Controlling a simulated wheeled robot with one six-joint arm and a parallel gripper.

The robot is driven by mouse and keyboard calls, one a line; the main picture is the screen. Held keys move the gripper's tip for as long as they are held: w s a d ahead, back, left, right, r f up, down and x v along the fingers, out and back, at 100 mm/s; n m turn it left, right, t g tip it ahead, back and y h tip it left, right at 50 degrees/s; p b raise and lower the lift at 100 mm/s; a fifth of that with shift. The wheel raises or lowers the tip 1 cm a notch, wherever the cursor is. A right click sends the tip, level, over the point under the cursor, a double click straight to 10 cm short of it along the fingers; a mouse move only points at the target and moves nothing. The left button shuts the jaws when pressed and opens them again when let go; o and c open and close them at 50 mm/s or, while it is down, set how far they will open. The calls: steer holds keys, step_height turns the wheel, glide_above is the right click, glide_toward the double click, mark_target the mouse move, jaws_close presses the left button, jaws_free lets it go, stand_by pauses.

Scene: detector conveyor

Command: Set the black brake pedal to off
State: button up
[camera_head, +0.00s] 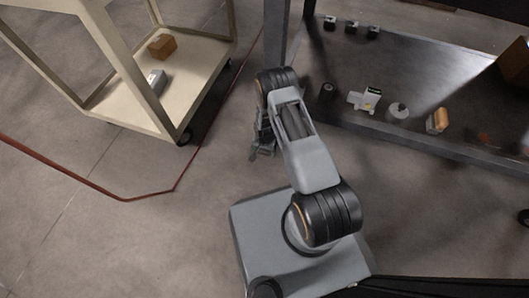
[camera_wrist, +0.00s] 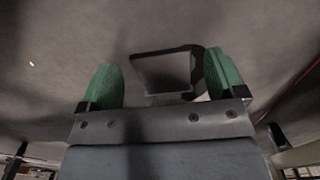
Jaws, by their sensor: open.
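No black brake pedal can be made out clearly in either view. A dark caster (camera_head: 185,137) sits under the near corner of the cream cart (camera_head: 120,75); any pedal on it is too small to tell. My gripper (camera_head: 263,146) hangs to the right of that caster, clear of the cart, with floor between them. In the wrist view my gripper (camera_wrist: 165,82) has its two green fingertips wide apart, with nothing held. A dark-rimmed grey shape (camera_wrist: 163,73) shows between the fingertips; I cannot tell what it is.
The cart's lower shelf holds a brown box (camera_head: 162,46) and a grey box (camera_head: 155,80). A dark low platform (camera_head: 430,147) with several small items lies at the right. A red floor line (camera_head: 150,195) runs beside the cart. The grey floor (camera_head: 120,235) at the front left is clear.

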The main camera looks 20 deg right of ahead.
steer(key=shift+f, duration=0.55)
steer(key=c, duration=1.3)
steer(key=shift+w+d+r+g+y, duration=0.1)
steer(key=shift+d+r+g+y, duration=0.1)
steer(key=shift+r+g+y, duration=0.3)
steer(key=shift+f, duration=0.15)
steer(key=o, duration=1.3)
steer(key=shift+a, duration=0.1)
